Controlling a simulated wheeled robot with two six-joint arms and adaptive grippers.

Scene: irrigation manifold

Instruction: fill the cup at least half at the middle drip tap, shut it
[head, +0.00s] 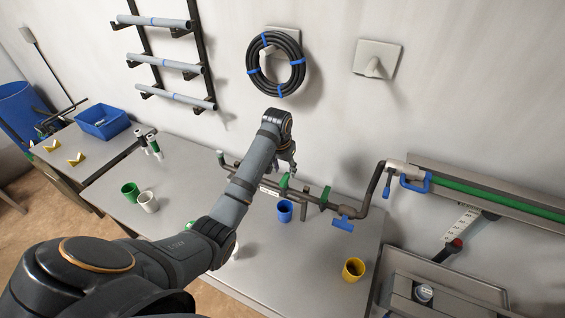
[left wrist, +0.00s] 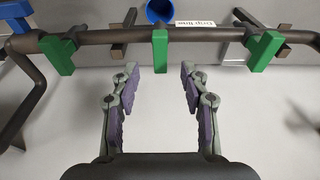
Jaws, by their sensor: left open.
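A dark pipe manifold (left wrist: 110,36) runs across the back of the bench with green tap handles. The middle green handle (left wrist: 160,50) lies across the pipe in the left wrist view; it also shows in the head view (head: 284,181). A blue cup (head: 285,211) stands on the bench below the middle tap; its rim area shows in the left wrist view (left wrist: 160,10). How full it is cannot be seen. My left gripper (left wrist: 160,70) is open and empty, its fingertips on either side of and just short of the middle handle. My right gripper is out of view.
A yellow cup (head: 353,269) stands at the right front, a green cup (head: 130,190) and a white cup (head: 148,202) at the left. A blue valve handle (head: 343,223) juts out right of the taps. The bench between the blue and yellow cups is clear.

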